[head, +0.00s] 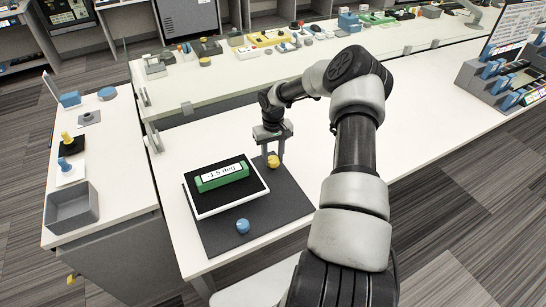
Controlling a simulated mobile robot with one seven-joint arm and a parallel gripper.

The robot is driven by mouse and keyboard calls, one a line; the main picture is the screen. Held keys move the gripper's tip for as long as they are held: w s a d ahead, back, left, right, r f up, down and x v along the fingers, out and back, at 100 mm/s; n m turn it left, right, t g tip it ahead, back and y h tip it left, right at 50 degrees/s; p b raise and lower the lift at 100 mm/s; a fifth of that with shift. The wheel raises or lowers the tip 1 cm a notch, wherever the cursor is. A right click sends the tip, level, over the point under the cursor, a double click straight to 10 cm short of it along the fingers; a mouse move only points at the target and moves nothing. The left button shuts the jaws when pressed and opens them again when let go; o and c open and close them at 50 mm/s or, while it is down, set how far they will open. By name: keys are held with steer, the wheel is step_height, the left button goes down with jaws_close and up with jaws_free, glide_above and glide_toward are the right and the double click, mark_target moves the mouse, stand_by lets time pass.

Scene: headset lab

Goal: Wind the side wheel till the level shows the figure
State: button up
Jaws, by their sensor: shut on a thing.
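A green level (207,184) lies on a black-topped plate with a white rim (229,208) in the head view. Its white display reads about "1.5 deg"; I cannot tell whether a sign stands before it. A yellow wheel (273,162) is at the plate's far right corner. A blue wheel (243,226) is at the near edge. My gripper (272,155) points down at the yellow wheel, with its fingers shut on it. The fingertips are small and partly hidden.
A dark mat (287,205) lies under the plate on the white table (420,140). A side table at left holds a grey bin (72,210) and blue and yellow knobs. Grey racks (500,85) stand at the far right. The table right of my arm is clear.

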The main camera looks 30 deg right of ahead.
steer(key=n+b, duration=0.2)
steer(key=n, duration=0.2)
steer(key=shift+n, duration=0.3)
steer(key=n+b, duration=0.1)
steer(key=n, duration=0.3)
steer(key=shift+n, duration=0.3)
steer(key=n, duration=0.4)
steer(key=shift+b, duration=0.3)
steer(key=shift+n, duration=2.1)
steer(key=o, duration=1)
steer(key=shift+o, duration=0.2)
